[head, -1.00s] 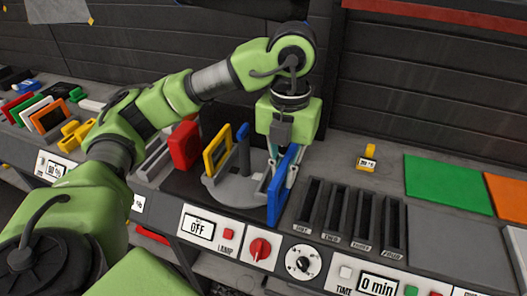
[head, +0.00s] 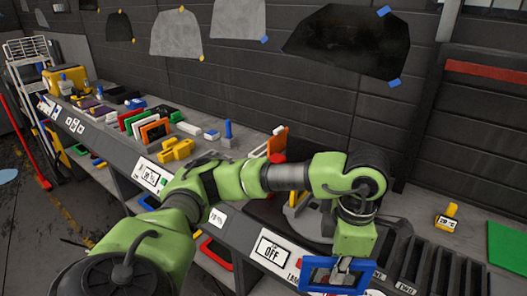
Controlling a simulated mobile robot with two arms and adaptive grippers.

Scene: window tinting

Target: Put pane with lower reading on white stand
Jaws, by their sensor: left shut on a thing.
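My left gripper (head: 343,264) is shut on a blue-framed pane (head: 318,288) at the lower right of the head view. The pane is above the front of the bench, beside the dark slotted rack (head: 440,268). An orange panel (head: 279,142) stands partly hidden behind my left arm, with a red piece below it. A grey round base (head: 300,216) shows behind the arm. I cannot single out the white stand. My right gripper is not in view.
Coloured frames (head: 152,130), yellow blocks (head: 176,149) and a blue-topped piece (head: 228,133) stand along the bench to the left. A small yellow gauge (head: 447,217) and a green mat (head: 508,246) lie right. A white wire rack (head: 30,65) stands far left.

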